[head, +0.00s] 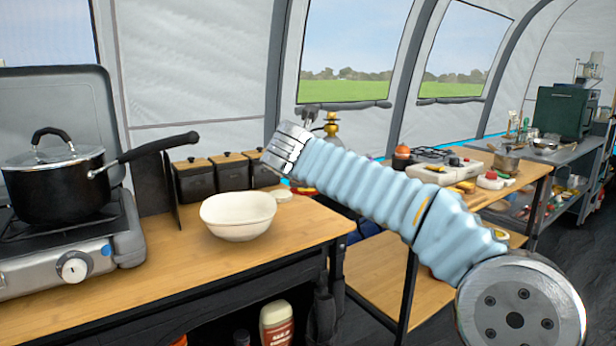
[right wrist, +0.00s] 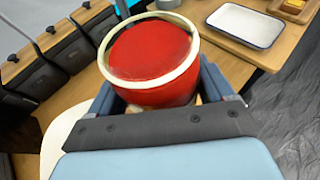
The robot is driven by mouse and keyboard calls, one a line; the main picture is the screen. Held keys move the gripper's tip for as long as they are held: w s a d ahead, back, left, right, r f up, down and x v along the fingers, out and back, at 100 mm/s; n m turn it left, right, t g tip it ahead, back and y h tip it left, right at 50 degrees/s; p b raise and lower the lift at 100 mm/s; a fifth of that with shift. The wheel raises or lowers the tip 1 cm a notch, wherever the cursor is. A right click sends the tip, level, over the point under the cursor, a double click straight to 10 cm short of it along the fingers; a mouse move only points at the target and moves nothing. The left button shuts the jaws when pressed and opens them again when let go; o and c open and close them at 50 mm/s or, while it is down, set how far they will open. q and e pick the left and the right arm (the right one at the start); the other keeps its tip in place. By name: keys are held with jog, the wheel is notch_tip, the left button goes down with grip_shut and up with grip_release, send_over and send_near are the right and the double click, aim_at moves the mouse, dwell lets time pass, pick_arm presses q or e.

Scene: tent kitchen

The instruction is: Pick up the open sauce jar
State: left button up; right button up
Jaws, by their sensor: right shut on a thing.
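The open sauce jar (right wrist: 152,58) shows large in the right wrist view, with red sauce inside a pale rim. My right gripper (right wrist: 160,88) is shut on it, one blue finger on each side of its body. The jar's lower part is hidden by the gripper. In the head view my right arm reaches in from the right, its silver wrist above the back right of the wooden counter (head: 150,262); the fingers and most or all of the jar are hidden there. My left gripper is in neither view.
Several dark canisters (head: 195,180) line the back. A black pot (head: 56,185) sits on the stove at left. A white tray (right wrist: 245,25) lies on another wooden surface.

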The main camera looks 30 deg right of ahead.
jog(key=v, duration=1)
jog(key=shift+w+a+r+b, duration=0.25)
jog(key=shift+a+r+b, duration=0.05)
jog(key=shift+a, duration=0.1)
